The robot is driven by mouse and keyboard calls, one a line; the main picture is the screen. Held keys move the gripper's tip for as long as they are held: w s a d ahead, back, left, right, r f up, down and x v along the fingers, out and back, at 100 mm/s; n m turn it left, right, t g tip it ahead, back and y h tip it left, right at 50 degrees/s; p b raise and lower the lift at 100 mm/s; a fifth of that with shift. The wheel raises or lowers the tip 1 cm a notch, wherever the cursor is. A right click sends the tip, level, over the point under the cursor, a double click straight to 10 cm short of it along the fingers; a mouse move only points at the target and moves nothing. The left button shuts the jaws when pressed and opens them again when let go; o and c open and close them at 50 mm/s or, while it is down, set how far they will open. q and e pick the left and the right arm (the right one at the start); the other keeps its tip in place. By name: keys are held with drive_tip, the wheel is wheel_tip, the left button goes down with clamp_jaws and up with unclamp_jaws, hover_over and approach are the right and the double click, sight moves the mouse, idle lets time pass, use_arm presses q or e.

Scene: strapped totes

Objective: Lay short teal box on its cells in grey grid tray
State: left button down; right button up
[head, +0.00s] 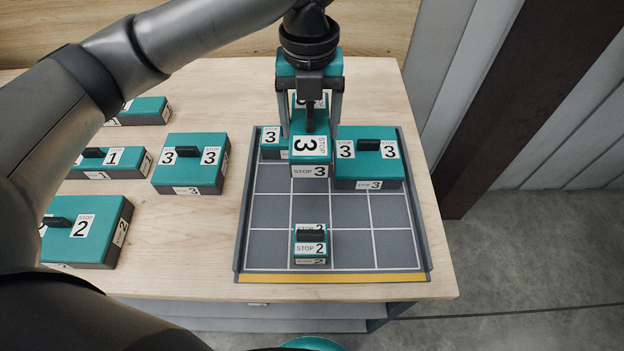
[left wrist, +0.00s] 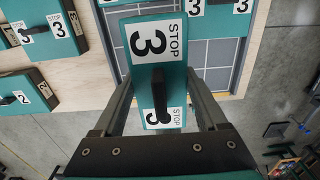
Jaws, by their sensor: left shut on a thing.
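A short teal box (head: 310,128) with a black handle and "STOP 3" labels is in my left gripper (head: 311,112), which is shut on its handle. The gripper points down over the back middle of the grey grid tray (head: 270,215). Whether the box touches the tray is hard to tell. In the left wrist view the box (left wrist: 150,25) lies between the fingers of the gripper (left wrist: 160,88), its long side running away from the wrist. My right gripper is not in view.
In the tray, a teal 3 box (head: 368,170) fills the back right, another (head: 271,152) sits back left, and a small 2 box (head: 311,246) stands at the front. Other cells are bare. Left on the table are a 3 box (head: 190,163), a 1 box (head: 112,160) and a 2 box (head: 90,232).

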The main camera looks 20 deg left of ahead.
sight(310, 140)
use_arm(q)
drive_tip(key=shift+f+b, duration=1.25)
drive_tip(key=shift+f, duration=6.7)
unclamp_jaws()
drive_tip(key=shift+f, duration=0.15)
wheel_tip(310, 140, up, 12)
drive_tip(key=shift+r+p, duration=0.2)
drive_tip(key=shift+p, duration=0.9)
